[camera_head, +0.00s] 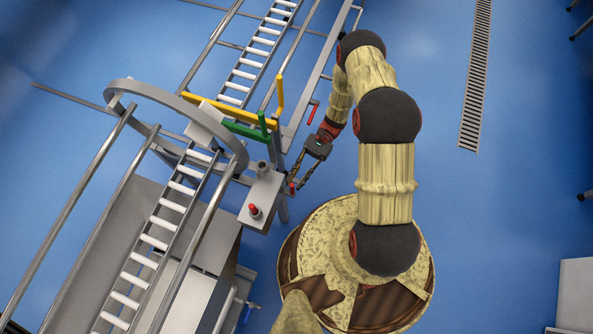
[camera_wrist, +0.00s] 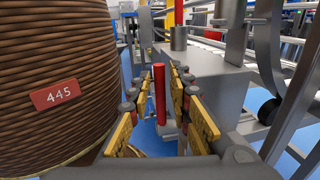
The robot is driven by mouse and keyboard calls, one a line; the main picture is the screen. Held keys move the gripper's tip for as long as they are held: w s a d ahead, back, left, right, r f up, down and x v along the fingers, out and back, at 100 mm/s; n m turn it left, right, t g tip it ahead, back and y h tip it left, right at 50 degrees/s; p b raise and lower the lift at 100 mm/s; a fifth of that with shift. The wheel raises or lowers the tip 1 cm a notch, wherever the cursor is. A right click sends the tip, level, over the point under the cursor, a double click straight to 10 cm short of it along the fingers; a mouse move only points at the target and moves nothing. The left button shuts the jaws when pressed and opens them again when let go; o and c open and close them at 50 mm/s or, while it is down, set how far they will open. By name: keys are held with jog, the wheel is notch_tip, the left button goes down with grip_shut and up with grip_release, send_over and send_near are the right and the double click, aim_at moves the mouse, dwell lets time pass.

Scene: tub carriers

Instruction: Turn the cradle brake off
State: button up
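A red upright lever (camera_wrist: 159,90), which I take to be the cradle brake handle, stands between my fingers in the wrist view. Its red end shows small beside the grey box in the head view (camera_head: 291,187). My gripper (camera_head: 297,178) is open at the right side of the box. In the wrist view the yellow-padded fingers of my gripper (camera_wrist: 160,112) are spread, with visible gaps to the lever on both sides. The lever's lower end is partly hidden. The cradle ring (camera_head: 130,88) curves over the roller track at the left.
The grey box (camera_head: 268,190) carries a red-topped knob (camera_head: 253,209). Yellow (camera_head: 235,110) and green (camera_head: 245,131) bars cross the track behind it. Another red handle (camera_head: 312,112) hangs farther back.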

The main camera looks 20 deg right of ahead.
jog(key=shift+o, duration=1)
jog(key=v, duration=1.2)
